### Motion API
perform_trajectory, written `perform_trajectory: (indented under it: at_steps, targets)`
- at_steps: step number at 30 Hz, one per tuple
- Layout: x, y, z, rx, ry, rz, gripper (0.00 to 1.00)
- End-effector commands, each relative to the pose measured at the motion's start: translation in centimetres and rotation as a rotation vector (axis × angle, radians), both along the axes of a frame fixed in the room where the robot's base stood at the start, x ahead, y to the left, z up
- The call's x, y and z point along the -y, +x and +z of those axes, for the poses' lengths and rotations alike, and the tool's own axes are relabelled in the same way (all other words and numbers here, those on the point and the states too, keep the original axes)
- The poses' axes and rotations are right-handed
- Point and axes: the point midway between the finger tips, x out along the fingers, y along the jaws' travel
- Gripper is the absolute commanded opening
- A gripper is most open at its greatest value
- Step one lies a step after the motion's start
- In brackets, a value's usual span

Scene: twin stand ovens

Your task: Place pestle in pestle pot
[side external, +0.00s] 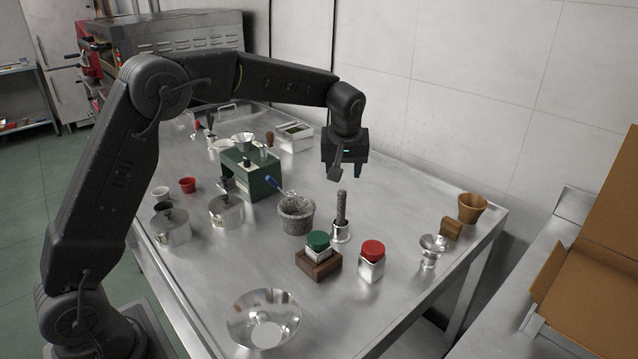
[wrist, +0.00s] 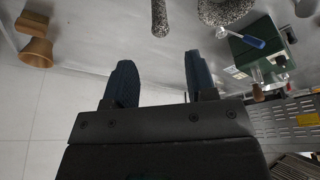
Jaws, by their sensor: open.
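The pestle (side external: 341,206), a grey speckled stone rod, stands upright in a small metal holder (side external: 341,233). The pestle pot (side external: 296,216), a grey speckled stone mortar, stands just left of it on the table. My gripper (side external: 347,171) is open and empty, above the table and a little above the pestle's top in the side external view. In the wrist view, the pestle (wrist: 160,18) shows at the top edge, beyond the open fingers (wrist: 160,62). The pot (wrist: 225,10) is cut off at the top, to the pestle's right. The inside of the pot is mostly hidden.
A green box (side external: 250,172) with a blue-handled tool (side external: 273,184) stands left of the pot. A green-topped piece (side external: 318,240) on a wooden block and a red-topped one (side external: 371,255) stand in front. A metal bowl (side external: 263,318) is nearer. Wooden cup (side external: 472,207) is right.

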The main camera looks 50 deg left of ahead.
Motion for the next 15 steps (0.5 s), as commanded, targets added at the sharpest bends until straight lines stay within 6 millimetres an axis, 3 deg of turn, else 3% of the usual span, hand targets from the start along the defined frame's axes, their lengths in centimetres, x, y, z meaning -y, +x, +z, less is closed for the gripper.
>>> perform_trajectory:
  at_steps: [5,8,11,15]
  targets:
    - [0.1,-0.4,0.5,0.001,-0.001,-0.010,0.51]
    - [0.4,-2.0,2.2,0.010,-0.003,-0.050,0.51]
    - [1.0,-5.1,4.7,0.025,-0.004,-0.127,0.51]
    - [2.0,-11.1,7.7,0.048,-0.003,-0.266,0.51]
